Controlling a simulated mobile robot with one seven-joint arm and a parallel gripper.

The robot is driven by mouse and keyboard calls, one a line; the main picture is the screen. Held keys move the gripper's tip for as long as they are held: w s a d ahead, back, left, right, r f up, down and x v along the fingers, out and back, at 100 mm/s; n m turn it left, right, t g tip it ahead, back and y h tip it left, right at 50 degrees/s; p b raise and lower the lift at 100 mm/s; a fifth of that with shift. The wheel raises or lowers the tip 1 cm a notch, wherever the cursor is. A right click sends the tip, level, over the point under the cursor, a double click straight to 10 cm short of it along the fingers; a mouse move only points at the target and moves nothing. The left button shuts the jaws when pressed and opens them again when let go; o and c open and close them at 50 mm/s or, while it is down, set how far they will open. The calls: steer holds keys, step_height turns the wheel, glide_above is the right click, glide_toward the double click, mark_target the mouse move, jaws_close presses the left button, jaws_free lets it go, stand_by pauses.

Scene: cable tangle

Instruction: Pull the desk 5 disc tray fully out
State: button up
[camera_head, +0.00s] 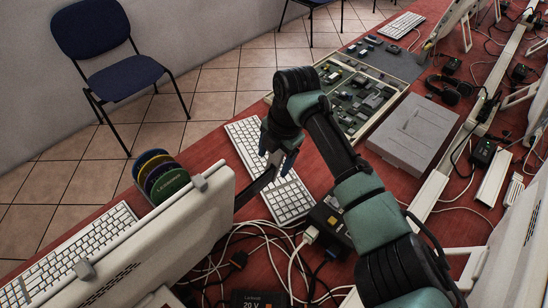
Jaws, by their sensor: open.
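A dark flat piece (254,188), which looks like a disc tray, sticks out from the right edge of the white all-in-one computer (190,225) at the lower left. Its far end lies just beside and below my gripper (276,160). My gripper points down over the white keyboard (290,196), with its fingers open. I cannot tell whether the fingers touch the tray, or how far out it is. No desk number is readable.
Coloured round discs (160,177) stand behind the computer. Loose cables (270,250) and a black box (330,218) lie on the red table near my arm. A grey case (413,132) and an open parts box (350,97) stand beyond. Tiled floor is left.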

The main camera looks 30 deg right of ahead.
steer(key=a+v, duration=0.1)
steer(key=v, duration=1.1)
steer(key=shift+d+r+b, duration=0.2)
steer(key=shift+d+b, duration=0.1)
steer(key=shift+d, duration=0.25)
steer(key=w+a+r+m+t+y+p, duration=0.1)
steer(key=w+a+r+m+t, duration=0.1)
steer(key=w+a+r+t, duration=0.35)
steer(key=w+a+r+m+t, duration=0.2)
steer(key=w+a+r, duration=0.2)
steer(key=a+r, duration=0.3)
steer(key=a+r+m+t+y+p, duration=0.1)
steer(key=a+r+m+t, duration=0.3)
steer(key=a+r, duration=0.5)
steer(key=s+a+r+m+t+p, duration=0.1)
steer(key=s+r+m+t, duration=0.25)
steer(key=r, duration=0.45)
steer(key=s+a+r+m+t+p, duration=0.1)
steer(key=s+r+m+t, duration=0.3)
steer(key=r, duration=0.5)
steer(key=s+d+r+m+t+h, duration=0.1)
steer(key=s+r+m+t, duration=0.2)
steer(key=s, duration=0.4)
steer(key=s+d+r+m+t+h, duration=0.1)
steer(key=s+r+m+t, duration=0.2)
steer(key=s, duration=0.3)
steer(key=shift+s+r+h, duration=0.35)
steer(key=shift+r+h, duration=0.05)
steer(key=shift+r, duration=0.5)
